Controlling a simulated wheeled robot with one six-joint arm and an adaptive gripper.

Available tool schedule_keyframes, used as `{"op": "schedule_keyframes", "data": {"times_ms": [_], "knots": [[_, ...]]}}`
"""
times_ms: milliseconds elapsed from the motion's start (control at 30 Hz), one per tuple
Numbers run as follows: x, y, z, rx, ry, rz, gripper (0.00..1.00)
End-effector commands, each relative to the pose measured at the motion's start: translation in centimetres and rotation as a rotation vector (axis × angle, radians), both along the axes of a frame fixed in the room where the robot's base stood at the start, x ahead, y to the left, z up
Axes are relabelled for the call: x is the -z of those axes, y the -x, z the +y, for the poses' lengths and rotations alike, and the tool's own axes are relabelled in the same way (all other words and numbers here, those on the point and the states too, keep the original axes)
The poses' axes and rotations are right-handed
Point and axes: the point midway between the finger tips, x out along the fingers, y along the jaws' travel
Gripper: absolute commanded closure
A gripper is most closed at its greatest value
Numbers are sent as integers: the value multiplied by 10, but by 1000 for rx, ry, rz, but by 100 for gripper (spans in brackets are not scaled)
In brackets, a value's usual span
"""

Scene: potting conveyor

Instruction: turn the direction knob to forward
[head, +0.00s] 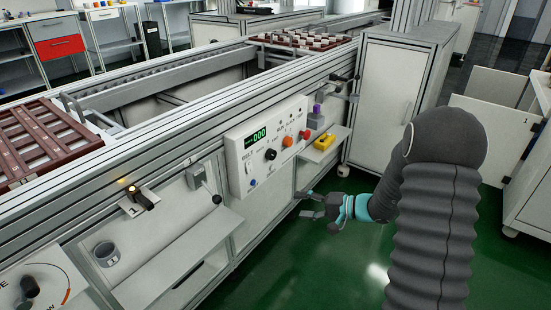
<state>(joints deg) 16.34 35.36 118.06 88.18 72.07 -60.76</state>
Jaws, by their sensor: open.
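A white control panel (262,162) is mounted on the side of the conveyor frame, with a lit green display (257,136) reading 000. On the panel are a black knob (271,155), an orange knob (288,141) and a red button (305,134). The labels are too small to read, so I cannot tell which control is the direction knob or where it points. My gripper (303,204) is open and empty, below and right of the panel, apart from it.
A black handle (140,198) by a glowing amber lamp sits on the frame to the left. A partly cut-off dial (28,287) is at lower left. A yellow object (324,142) lies on a small shelf. Green floor is clear below my gripper.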

Motion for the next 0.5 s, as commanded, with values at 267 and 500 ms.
{"op": "schedule_keyframes", "data": {"times_ms": [267,500], "knots": [[-60,-70,-24,175,-6,-513,36],[-67,-72,-23,159,58,-667,36]]}}
